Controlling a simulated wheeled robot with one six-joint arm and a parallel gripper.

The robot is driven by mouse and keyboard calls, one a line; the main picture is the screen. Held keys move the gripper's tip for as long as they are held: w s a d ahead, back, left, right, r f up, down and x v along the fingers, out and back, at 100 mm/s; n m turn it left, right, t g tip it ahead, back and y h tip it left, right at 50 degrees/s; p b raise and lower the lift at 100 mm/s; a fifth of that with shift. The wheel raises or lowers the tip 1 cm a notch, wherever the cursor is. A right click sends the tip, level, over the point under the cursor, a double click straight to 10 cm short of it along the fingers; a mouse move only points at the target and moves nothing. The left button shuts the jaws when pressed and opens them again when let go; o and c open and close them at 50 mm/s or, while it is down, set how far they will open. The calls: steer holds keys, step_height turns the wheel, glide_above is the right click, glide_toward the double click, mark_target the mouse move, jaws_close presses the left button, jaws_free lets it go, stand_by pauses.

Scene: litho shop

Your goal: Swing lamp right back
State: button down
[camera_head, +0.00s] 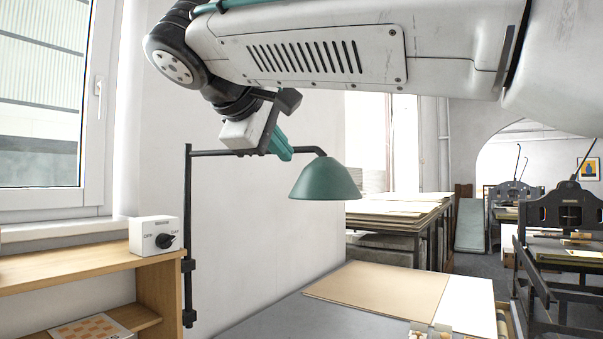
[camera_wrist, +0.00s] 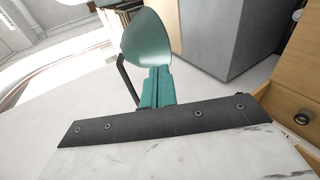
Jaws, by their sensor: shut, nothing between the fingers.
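The lamp has a green shade (camera_head: 325,181) on a thin black bent arm that swings out from an upright black post (camera_head: 188,240) beside the shelf. The shade hangs at the right end of the arm, over the near table's left back area. In the wrist view the shade (camera_wrist: 147,38) is just beyond my fingertips, with part of the black arm left of them. My gripper (camera_head: 286,153) has teal fingers, shut and empty. In the head view they overlap the lamp arm left of the shade; I cannot tell whether they touch it. My gripper also shows in the wrist view (camera_wrist: 158,78).
A wooden shelf (camera_head: 80,270) with a white dial box (camera_head: 156,236) stands at left under the window. The grey table (camera_head: 310,322) holds brown board (camera_head: 380,288) and small items at its front. Stacked boards (camera_head: 395,212) and black presses (camera_head: 565,215) stand behind.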

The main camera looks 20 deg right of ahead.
mark_target(314, 193)
steer(key=x, duration=1.2)
steer(key=shift+w+f, duration=0.35)
steer(key=shift+w, duration=0.15)
